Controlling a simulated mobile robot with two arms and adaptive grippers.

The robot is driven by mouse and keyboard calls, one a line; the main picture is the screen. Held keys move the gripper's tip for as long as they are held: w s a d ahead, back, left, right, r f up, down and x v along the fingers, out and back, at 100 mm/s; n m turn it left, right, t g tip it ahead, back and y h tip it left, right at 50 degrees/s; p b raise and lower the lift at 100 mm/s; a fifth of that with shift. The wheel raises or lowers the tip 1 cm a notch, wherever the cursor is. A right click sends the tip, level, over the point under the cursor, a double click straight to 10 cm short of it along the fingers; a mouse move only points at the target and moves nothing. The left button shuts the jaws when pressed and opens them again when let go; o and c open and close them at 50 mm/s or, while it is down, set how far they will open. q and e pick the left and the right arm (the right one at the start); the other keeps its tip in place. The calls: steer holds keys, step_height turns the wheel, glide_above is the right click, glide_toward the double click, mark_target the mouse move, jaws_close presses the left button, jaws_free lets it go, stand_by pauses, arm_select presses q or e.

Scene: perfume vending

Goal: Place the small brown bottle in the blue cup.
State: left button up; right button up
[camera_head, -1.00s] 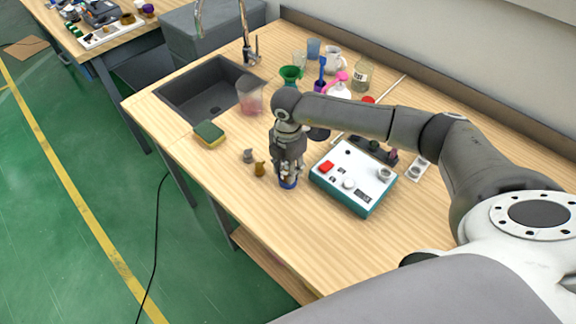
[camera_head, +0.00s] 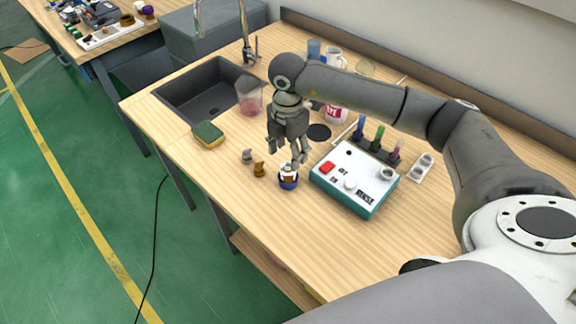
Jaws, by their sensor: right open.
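The blue cup (camera_head: 288,184) stands on the wooden table just left of the teal and white device. A small brown bottle (camera_head: 289,176) with white on it appears to sit inside the cup, with its upper part showing above the rim. My right gripper (camera_head: 291,163) points down just above the cup and bottle, with its fingers apart and nothing between them. My left gripper is not in view.
A small golden-brown item (camera_head: 259,170) and a grey one (camera_head: 247,156) stand left of the cup. The device (camera_head: 353,182) is close on the right. A sponge (camera_head: 208,134), beaker (camera_head: 249,97) and sink (camera_head: 208,92) lie farther left. The front table strip is clear.

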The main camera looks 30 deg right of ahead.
mark_target(288, 164)
step_height(288, 164, up, 5)
steer(key=shift+r+b, duration=0.1)
steer(key=shift+b, duration=0.35)
